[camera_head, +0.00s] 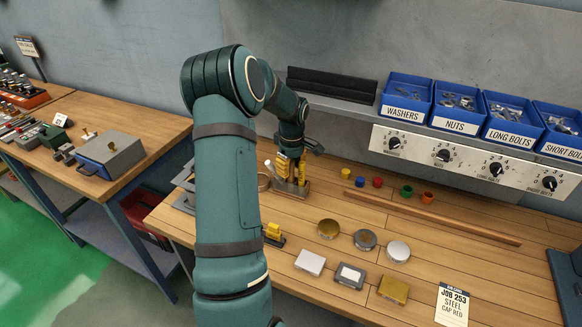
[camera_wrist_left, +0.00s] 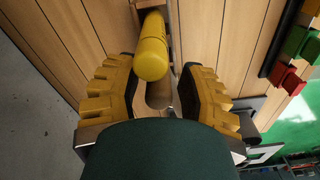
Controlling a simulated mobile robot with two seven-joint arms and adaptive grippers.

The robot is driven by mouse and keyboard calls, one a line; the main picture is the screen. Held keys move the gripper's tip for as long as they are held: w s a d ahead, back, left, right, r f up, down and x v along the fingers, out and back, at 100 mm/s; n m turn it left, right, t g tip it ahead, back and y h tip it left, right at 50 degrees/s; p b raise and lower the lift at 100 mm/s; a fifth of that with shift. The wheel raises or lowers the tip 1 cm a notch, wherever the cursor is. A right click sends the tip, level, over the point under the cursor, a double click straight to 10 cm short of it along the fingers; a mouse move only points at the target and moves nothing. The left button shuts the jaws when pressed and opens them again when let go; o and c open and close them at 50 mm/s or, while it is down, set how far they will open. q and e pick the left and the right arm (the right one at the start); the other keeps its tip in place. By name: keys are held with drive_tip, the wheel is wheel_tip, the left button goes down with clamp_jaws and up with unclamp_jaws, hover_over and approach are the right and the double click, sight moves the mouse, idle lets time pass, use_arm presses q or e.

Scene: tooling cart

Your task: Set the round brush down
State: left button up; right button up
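My left gripper (camera_head: 291,168) is over a small brown block-like stand (camera_head: 291,189) on the wooden bench, at the end of the arm that crosses the head view. In the left wrist view my left gripper (camera_wrist_left: 158,85) has its two yellow ribbed fingers spread apart. A yellow cylindrical handle (camera_wrist_left: 152,48), likely the round brush's, lies between and beyond the fingers, with a visible gap on each side. A brownish cylinder (camera_wrist_left: 160,93) is next to its near end. Bristles are not visible, and the fingers partly hide the stand. My right gripper is not in view.
Several small coloured caps (camera_head: 377,182) sit behind round lids (camera_head: 366,239) and rectangular boxes (camera_head: 351,275). A long wooden strip (camera_head: 430,217) crosses the bench. A yellow-and-black item (camera_head: 273,234) is beside my arm. Blue bins (camera_head: 406,97) line the back shelf. A job card (camera_head: 452,305) lies in front.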

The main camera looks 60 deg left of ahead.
use_arm(q)
wheel_tip(320, 180, up, 12)
drive_tip(key=shift+d+r+p, duration=0.1)
drive_tip(key=shift+r+p, duration=0.1)
drive_tip(key=shift+p, duration=0.5)
drive_tip(key=shift+f, duration=0.1)
idle(0.5)
